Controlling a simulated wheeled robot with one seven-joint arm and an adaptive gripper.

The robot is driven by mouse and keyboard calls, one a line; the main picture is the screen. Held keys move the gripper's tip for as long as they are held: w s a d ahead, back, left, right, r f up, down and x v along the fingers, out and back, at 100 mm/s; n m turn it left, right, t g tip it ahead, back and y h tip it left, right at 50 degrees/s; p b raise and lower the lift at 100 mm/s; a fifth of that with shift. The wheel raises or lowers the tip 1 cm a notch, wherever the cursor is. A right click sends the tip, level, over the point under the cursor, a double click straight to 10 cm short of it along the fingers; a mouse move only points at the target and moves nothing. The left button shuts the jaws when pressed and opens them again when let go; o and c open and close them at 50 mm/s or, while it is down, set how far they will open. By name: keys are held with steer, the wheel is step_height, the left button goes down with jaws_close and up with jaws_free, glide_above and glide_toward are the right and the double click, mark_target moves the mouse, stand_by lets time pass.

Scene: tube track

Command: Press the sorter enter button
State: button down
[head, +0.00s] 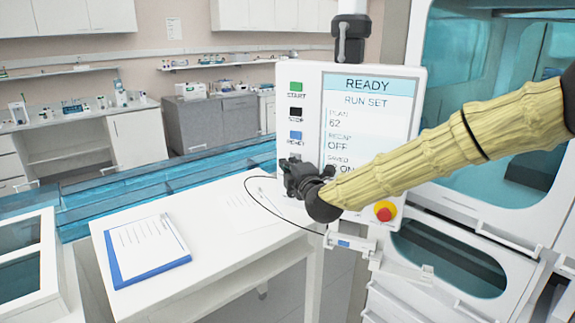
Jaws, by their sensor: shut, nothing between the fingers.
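The sorter's control panel (348,88) is a white upright box with a screen reading READY and RUN SET. Down its left side are a green START button (296,87), a black STOP button (296,113) and a blue RESET button (295,135). My gripper (295,174) is black and shut, with nothing held, in front of the panel's lower left, just below RESET. No button labelled enter can be read; the panel area behind my gripper is hidden. Whether the fingertips touch the panel cannot be told.
My sleeved arm crosses the panel's lower right. A red knob on yellow (385,211) sits below it. A white table (222,262) with a blue clipboard (150,272) stands at left. A thin black cable (258,203) loops by the panel. Teal-windowed cabinet (503,222) at right.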

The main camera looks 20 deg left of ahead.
steer(key=shift+w+d, duration=0.1)
steer(key=shift+w, duration=0.6)
steer(key=shift+w+f, duration=0.1)
steer(key=shift+f, duration=0.1)
